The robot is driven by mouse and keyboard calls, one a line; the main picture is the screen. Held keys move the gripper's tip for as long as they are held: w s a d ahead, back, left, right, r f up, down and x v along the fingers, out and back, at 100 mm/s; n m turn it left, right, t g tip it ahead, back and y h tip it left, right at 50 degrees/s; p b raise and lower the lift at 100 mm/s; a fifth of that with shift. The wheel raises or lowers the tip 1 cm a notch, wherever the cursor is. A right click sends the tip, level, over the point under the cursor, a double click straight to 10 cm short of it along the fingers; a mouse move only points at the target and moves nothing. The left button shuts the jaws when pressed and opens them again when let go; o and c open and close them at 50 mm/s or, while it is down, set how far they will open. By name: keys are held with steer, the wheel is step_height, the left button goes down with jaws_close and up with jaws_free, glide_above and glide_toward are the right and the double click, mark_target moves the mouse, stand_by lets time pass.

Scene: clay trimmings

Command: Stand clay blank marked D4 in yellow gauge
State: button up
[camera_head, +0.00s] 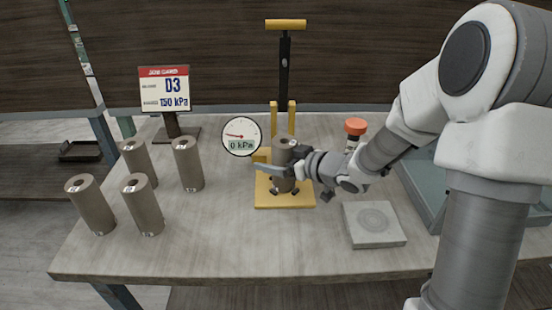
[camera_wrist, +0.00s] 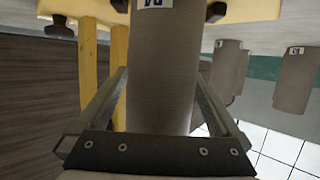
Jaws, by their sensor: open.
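The grey-brown clay blank (camera_head: 284,152) stands upright on the base of the yellow gauge (camera_head: 285,203), in front of its posts. In the wrist view the blank (camera_wrist: 163,95) fills the middle, with the yellow base (camera_wrist: 230,10) at the top. Its label is upside down and partly cut off; it looks like D4. My gripper (camera_head: 279,163) is open, one finger on each side of the blank. In the wrist view the fingers (camera_wrist: 162,80) lie close along its sides; I cannot tell whether they touch it.
Several similar blanks (camera_head: 188,165) stand at the table's left. A card (camera_head: 165,88) reads D3, 150 kPa. The round dial (camera_head: 241,136) reads 0 kPa. A grey square plate (camera_head: 374,225) lies right of the gauge, and an orange-topped item (camera_head: 355,127) stands behind my arm. The table's front middle is clear.

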steer(key=p+v, duration=0.3)
steer(key=v, duration=0.9)
steer(key=shift+r, duration=0.1)
